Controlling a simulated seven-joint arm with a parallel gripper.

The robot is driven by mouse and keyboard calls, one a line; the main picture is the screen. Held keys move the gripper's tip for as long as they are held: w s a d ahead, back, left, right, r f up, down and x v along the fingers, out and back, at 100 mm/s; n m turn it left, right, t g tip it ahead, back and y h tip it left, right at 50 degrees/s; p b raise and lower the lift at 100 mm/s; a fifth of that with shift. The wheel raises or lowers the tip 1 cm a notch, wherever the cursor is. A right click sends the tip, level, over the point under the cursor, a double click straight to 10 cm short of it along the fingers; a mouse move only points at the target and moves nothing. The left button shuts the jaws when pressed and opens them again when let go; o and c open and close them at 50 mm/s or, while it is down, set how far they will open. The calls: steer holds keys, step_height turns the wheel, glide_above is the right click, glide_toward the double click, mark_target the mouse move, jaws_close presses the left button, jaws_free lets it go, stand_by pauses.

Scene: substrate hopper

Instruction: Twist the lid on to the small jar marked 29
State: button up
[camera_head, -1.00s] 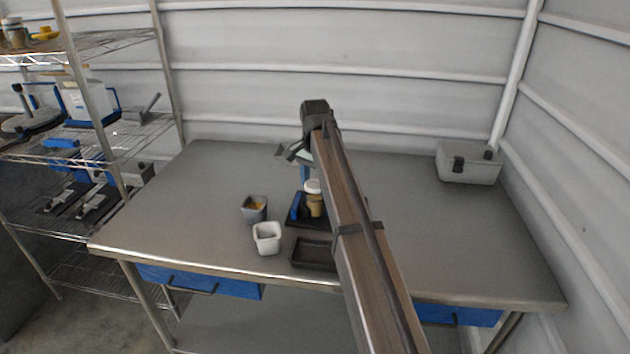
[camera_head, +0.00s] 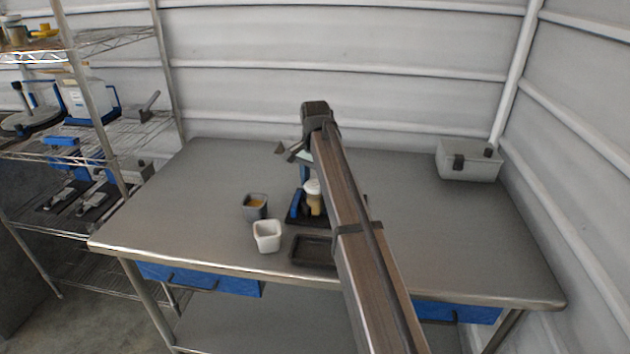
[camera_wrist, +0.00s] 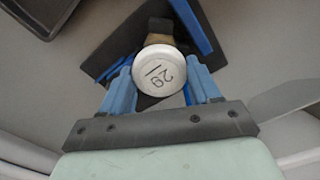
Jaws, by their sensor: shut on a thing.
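The white lid (camera_wrist: 158,72) has 29 written on its top, seen upside down in the wrist view. My gripper (camera_wrist: 160,80) has its blue fingers closed on the lid's two sides. The small tan jar (camera_head: 314,204) stands upright under the lid in the head view, and a bit of its brown side shows beyond the lid in the wrist view (camera_wrist: 157,39). The lid sits at the jar's mouth; I cannot tell how tightly it is seated. The jar stands at a black holder with a blue bar (camera_head: 295,206). My arm hides part of the holder.
A black tray (camera_head: 308,251) lies in front. A grey case (camera_head: 468,161) is at the back right. The table's left side is clear.

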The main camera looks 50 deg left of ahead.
steer(key=o, duration=1.1)
step_height(320, 180, up, 14)
steer(key=shift+f, duration=0.15)
